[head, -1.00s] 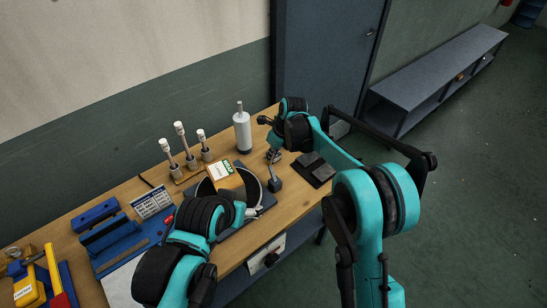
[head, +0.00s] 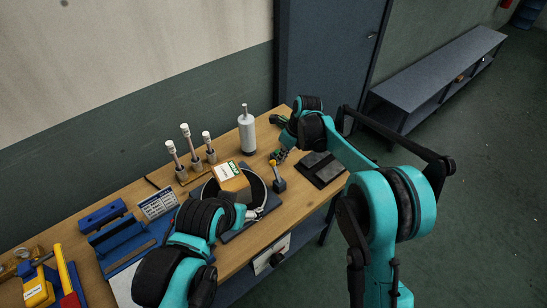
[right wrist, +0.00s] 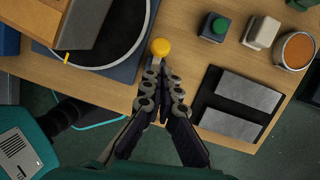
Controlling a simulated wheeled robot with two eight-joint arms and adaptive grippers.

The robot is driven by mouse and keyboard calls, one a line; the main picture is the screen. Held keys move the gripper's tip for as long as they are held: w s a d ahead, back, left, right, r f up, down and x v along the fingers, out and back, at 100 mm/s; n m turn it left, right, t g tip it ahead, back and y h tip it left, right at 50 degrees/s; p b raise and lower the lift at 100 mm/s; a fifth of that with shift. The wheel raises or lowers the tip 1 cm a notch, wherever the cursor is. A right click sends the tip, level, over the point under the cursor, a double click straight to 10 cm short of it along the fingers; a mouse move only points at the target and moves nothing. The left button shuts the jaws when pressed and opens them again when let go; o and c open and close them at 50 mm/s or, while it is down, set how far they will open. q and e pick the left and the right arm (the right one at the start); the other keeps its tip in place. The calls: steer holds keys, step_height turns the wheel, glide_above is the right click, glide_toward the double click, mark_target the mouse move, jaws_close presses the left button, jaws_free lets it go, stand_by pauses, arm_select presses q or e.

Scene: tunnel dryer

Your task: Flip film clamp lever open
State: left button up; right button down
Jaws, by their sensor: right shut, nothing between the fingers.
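The lever (head: 274,172) stands nearly upright on a small dark base (head: 279,186) at the right of the round black drum; its upper part looks yellow. In the right wrist view its yellow knob (right wrist: 160,47) shows just beyond my fingertips. My right gripper (head: 281,155) is shut and empty, its tips close to the knob; I cannot tell whether they touch. It also shows in the right wrist view (right wrist: 153,68). My left gripper (head: 246,213) is partly hidden by its arm at the drum's front right, and its jaws are unclear.
A dark tray with two grey pads (right wrist: 235,105) lies right of my right gripper. A white cylinder (head: 247,135) stands behind the lever.

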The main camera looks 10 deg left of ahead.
arm_select(q)
steer(key=shift+s+a+r+p, duration=0.1)
steer(key=shift+s+r+p, duration=0.05)
steer(key=shift+r+p, duration=0.65)
arm_select(e)
steer(key=a+v, duration=0.1)
steer(key=v, duration=0.9)
steer(key=shift+w+r, duration=0.3)
steer(key=shift+w, duration=0.15)
arm_select(q)
steer(key=shift+r, duration=0.1)
arm_select(e)
steer(key=shift+s+a, duration=0.1)
steer(key=shift+a, duration=0.1)
steer(key=shift+d, duration=0.1)
